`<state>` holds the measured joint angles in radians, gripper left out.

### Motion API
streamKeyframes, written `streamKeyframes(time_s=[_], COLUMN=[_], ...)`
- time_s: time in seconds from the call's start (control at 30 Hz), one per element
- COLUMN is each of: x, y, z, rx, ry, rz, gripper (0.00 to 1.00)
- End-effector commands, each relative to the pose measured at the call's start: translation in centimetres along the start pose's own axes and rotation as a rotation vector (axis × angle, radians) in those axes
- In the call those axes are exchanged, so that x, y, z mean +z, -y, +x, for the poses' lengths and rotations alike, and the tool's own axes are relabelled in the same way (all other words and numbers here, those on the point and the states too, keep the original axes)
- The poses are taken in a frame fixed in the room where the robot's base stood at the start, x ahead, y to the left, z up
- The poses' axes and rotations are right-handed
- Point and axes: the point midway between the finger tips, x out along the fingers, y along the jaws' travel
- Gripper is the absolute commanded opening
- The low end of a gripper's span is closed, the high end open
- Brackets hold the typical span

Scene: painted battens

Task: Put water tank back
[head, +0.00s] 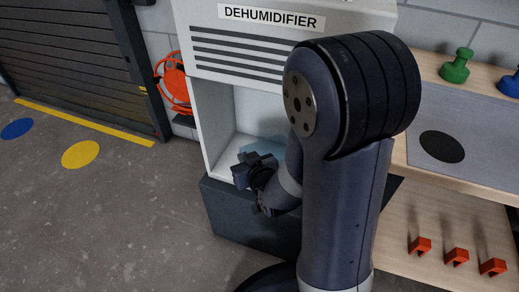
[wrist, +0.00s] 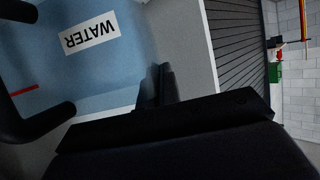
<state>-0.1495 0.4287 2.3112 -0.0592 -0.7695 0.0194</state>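The white dehumidifier (head: 199,112) has an open bay in its lower front. A light blue water tank (head: 268,146) shows in or at the mouth of this bay, mostly hidden behind my gripper (head: 248,178) and arm. In the wrist view the tank (wrist: 115,75) fills the left side, with a white "WATER" label (wrist: 90,34) and a short red line. A dark curved bar, possibly its handle (wrist: 42,124), crosses the left edge. One dark finger shows beside the tank. I cannot tell whether the fingers are closed on anything.
The dehumidifier stands on a dark plinth (head: 232,213). On the right is a wooden bench (head: 474,178) with green and blue knobs and red hooks below. A red hose reel (head: 173,84) and shutter (head: 65,55) are on the left. The left floor is open.

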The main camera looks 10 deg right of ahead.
Motion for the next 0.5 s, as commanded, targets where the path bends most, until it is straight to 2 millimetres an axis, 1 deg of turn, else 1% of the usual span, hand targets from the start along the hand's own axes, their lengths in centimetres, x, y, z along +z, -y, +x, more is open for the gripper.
streamKeyframes(time_s=[0.03,0.2,0.4,0.47,0.5], x=[-0.4,-1.5,-2.7,-3.0,-1.8], y=[-1.1,-4.2,-7.2,-7.9,-7.6], z=[0.9,3.7,6.6,7.2,7.5], rx=[0.006,0.007,0.003,0.003,-0.001], ry=[-0.004,-0.002,-0.003,-0.002,0.002], rz=[0.002,0.0,0.0,-0.001,-0.001], gripper=[0.0,0.0,0.0,0.0,0.0])
